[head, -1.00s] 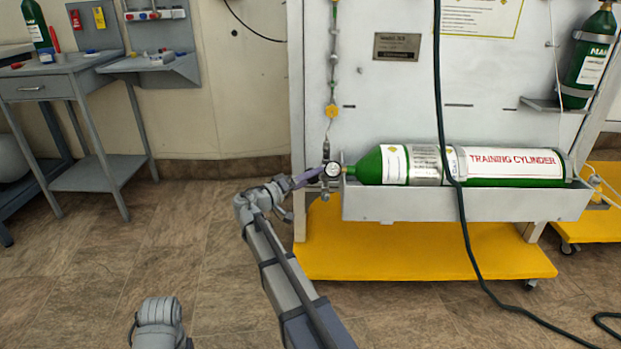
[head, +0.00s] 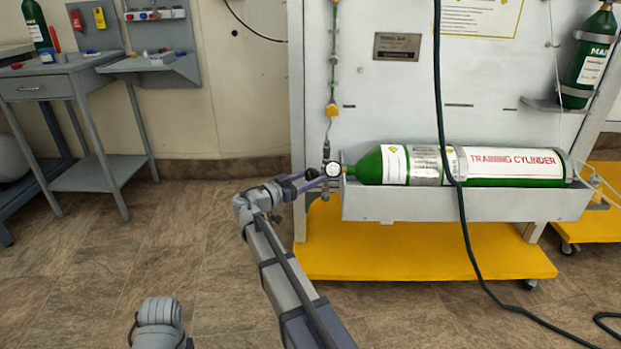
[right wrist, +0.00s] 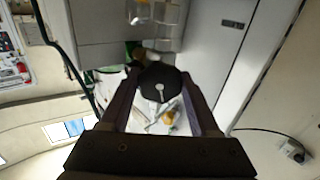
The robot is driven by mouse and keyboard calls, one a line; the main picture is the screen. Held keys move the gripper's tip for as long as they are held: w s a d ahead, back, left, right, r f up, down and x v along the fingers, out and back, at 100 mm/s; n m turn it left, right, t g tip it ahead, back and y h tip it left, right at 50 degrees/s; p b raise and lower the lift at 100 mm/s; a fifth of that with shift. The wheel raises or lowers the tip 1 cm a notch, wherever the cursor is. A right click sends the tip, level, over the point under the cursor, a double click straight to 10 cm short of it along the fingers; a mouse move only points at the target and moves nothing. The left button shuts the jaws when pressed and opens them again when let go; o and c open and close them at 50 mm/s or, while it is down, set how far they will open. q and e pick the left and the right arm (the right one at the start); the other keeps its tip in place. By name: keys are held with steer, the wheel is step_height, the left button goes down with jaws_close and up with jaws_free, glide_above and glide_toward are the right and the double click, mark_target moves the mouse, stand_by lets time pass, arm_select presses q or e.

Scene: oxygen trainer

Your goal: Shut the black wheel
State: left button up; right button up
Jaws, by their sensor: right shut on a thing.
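The black wheel (right wrist: 160,82) is a round knob with a pale centre piece, seen face-on in the right wrist view. In the head view the black wheel (head: 312,174) is a small dark spot left of the round gauge (head: 333,171), by the neck of the green training cylinder (head: 510,162). My right gripper (head: 311,180) is shut on the wheel. In the right wrist view my right gripper's fingers (right wrist: 163,99) stand on either side of it. My left gripper does not show.
The cylinder lies in a grey trough (head: 465,205) on a white panel with a yellow base (head: 420,255). A dark hose (head: 461,215) hangs in front of it. A grey table (head: 60,80) stands at the left; the floor between is clear.

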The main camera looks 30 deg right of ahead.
steer(key=shift+m, duration=1.6)
steer(key=o, duration=1.4)
steer(key=shift+c, duration=0.2)
steer(key=shift+a, duration=0.15)
steer(key=s+a, duration=0.1)
steer(key=a, duration=0.6)
steer(key=shift+s+a, duration=0.25)
